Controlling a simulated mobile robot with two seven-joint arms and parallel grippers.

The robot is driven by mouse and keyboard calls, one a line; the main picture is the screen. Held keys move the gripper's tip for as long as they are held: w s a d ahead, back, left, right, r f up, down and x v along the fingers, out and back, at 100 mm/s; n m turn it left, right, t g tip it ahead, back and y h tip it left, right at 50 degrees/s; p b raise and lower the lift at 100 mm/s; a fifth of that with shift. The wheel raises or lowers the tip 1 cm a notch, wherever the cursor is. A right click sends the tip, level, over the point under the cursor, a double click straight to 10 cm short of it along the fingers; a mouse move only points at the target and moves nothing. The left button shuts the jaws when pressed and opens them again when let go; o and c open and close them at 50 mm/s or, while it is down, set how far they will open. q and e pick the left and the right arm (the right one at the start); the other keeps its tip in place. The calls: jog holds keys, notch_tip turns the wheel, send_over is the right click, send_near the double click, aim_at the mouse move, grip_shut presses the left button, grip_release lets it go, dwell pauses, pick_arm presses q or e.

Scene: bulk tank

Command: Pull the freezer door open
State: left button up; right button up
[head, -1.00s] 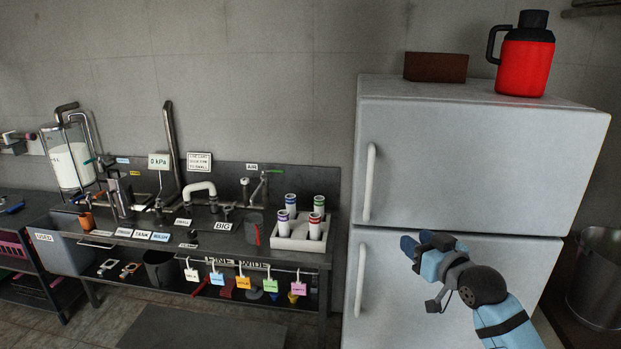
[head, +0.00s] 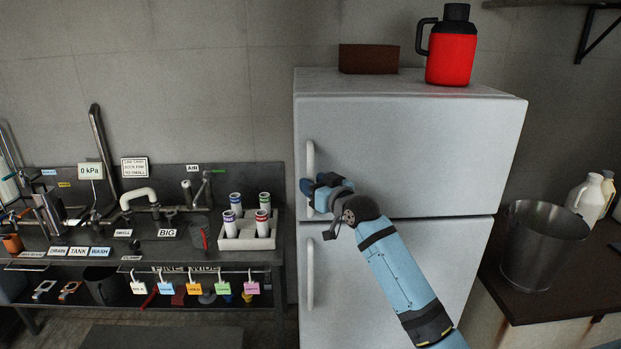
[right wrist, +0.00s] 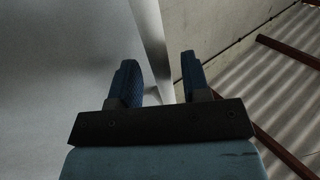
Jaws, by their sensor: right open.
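The white refrigerator has an upper door (head: 420,150) and a lower door (head: 410,260), both shut. A vertical white handle (head: 310,158) runs along the left edge of the upper door. My right gripper (head: 311,193) is open at the lower part of this handle. In the right wrist view its two blue fingers (right wrist: 161,80) stand apart, with the grey door face on the left. A pale bar or edge shows between them; I cannot tell if they touch the handle. The lower door has its own handle (head: 310,272). My left gripper is not in view.
A red jug (head: 451,58) and a brown block (head: 369,59) stand on top of the refrigerator. A workbench with pipes and a white tube rack (head: 246,242) is on the left. A metal bucket (head: 540,250) and white jugs (head: 586,197) stand on the right.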

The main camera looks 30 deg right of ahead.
jog(key=shift+w, duration=0.8)
grip_shut()
jog(key=shift+s+a+f, duration=0.1)
jog(key=shift+s+a, duration=0.05)
